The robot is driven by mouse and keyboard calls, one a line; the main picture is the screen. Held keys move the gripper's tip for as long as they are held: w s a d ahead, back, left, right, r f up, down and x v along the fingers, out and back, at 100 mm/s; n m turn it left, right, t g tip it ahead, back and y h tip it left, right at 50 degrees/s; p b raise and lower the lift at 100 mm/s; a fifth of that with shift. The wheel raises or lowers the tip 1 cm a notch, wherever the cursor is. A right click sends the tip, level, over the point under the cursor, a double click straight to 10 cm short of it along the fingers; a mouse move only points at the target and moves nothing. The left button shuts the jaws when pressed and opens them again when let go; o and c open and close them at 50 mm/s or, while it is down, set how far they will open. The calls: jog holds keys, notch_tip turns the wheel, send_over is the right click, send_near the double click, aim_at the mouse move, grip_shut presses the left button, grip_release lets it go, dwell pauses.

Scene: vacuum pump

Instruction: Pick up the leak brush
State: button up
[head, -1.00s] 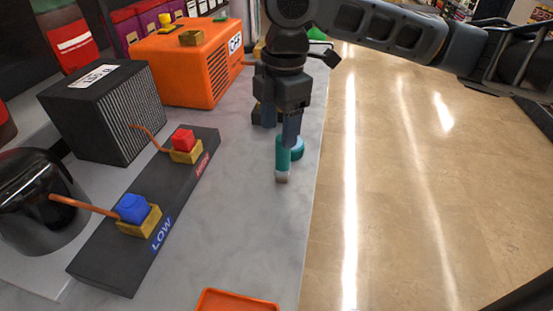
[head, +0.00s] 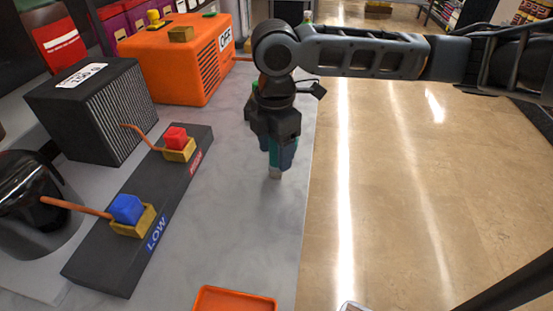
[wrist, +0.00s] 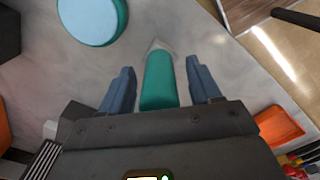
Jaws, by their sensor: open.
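The leak brush has a teal handle and a pale tip. In the wrist view the leak brush (wrist: 158,84) lies between the two blue-grey fingers of my gripper (wrist: 160,66), with a gap on each side. My gripper is open. The back end of the handle is hidden under the gripper body in the wrist view.
A teal round container (wrist: 92,18) with a light blue top stands near the brush. A dark block (head: 130,215) with red and blue pieces lies left on the grey bench (head: 225,230). An orange tray (head: 235,300) is at the front. The bench edge drops to the floor at right.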

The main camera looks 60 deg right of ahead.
jog(key=c, duration=1.1)
jog(key=shift+r, duration=0.1)
jog(key=shift+c, duration=0.2)
jog(key=shift+r, duration=0.5)
notch_tip(320, 180, up, 3)
jog(key=shift+f, duration=0.1)
jog(key=s+d+r+b, duration=0.1)
jog(key=s+d+r, duration=0.5)
jog(key=d, duration=0.4)
jog(key=shift+r, duration=0.55)
